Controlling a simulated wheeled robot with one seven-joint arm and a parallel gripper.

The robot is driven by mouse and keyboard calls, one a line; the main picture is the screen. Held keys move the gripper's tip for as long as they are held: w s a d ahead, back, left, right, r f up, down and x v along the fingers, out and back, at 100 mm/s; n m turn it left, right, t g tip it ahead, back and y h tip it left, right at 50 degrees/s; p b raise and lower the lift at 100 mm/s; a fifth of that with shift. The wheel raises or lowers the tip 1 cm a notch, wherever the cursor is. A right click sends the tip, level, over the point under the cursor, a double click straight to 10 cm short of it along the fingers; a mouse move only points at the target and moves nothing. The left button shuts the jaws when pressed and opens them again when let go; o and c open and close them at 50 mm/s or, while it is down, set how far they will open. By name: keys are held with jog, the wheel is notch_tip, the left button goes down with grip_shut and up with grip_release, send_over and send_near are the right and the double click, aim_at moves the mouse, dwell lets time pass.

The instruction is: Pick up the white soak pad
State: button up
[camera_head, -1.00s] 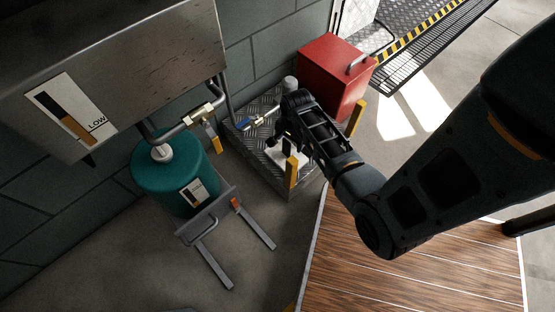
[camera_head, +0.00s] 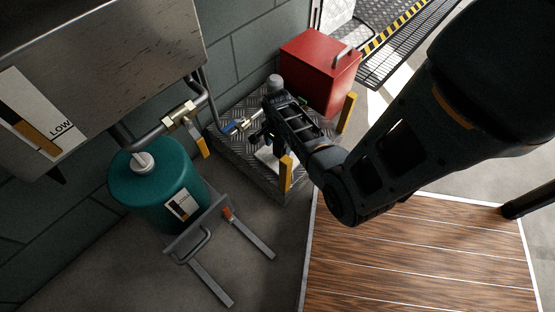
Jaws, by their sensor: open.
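The white soak pad (camera_head: 266,158) lies on the metal tread-plate platform (camera_head: 232,149). Only a pale patch of it shows, beneath my gripper and partly hidden by it and by a yellow post. My gripper (camera_head: 262,141) is open and points down over the pad. The fingers are small and dark here, and I cannot tell whether they touch the pad. I see nothing held between them.
A blue-handled valve (camera_head: 234,127) is close left of my gripper. Yellow posts (camera_head: 286,174) stand at the platform's edge. A red box (camera_head: 318,72) stands behind. A teal tank (camera_head: 150,190) and a forked metal frame (camera_head: 195,235) are at left.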

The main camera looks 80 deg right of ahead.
jog(key=shift+f, duration=0.15)
grip_shut()
dwell(0.6)
